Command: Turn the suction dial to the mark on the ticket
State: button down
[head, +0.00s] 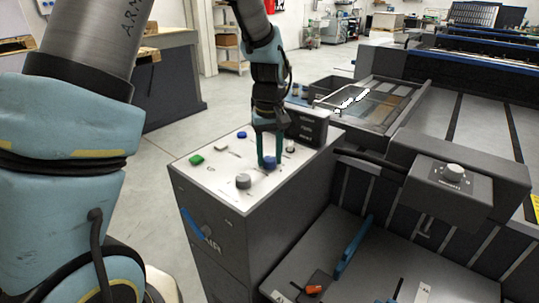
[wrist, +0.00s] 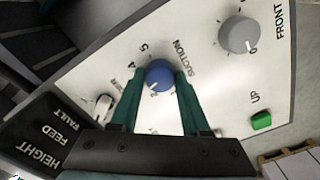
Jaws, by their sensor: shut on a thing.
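The blue suction dial (wrist: 159,76) sits on the white panel top, with the word SUCTION and printed numbers, including 4 and 5, beside it. In the head view the dial (head: 269,163) shows at the lower end of my gripper (head: 267,150). In the wrist view my gripper (wrist: 160,82) has its two green fingers on either side of the dial, shut on it. A small pale mark shows at the dial's lower edge, but its exact setting is too small to read. I cannot make out the ticket or its mark in either view.
A grey knob (wrist: 238,35) marked FRONT and a green UP button (wrist: 261,121) stand near the dial. A white toggle (wrist: 103,106) is on the other side. A dark box labelled FAULT, FEED, HEIGHT (wrist: 48,135) rises close by.

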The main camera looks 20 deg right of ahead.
aim_at(269, 159)
jog(key=shift+m, duration=1)
jog(key=shift+c, duration=1.9)
grip_release()
notch_tip(269, 159, up, 11)
jog(key=b, duration=0.1)
jog(key=shift+b, duration=0.4)
jog(key=shift+f, duration=0.1)
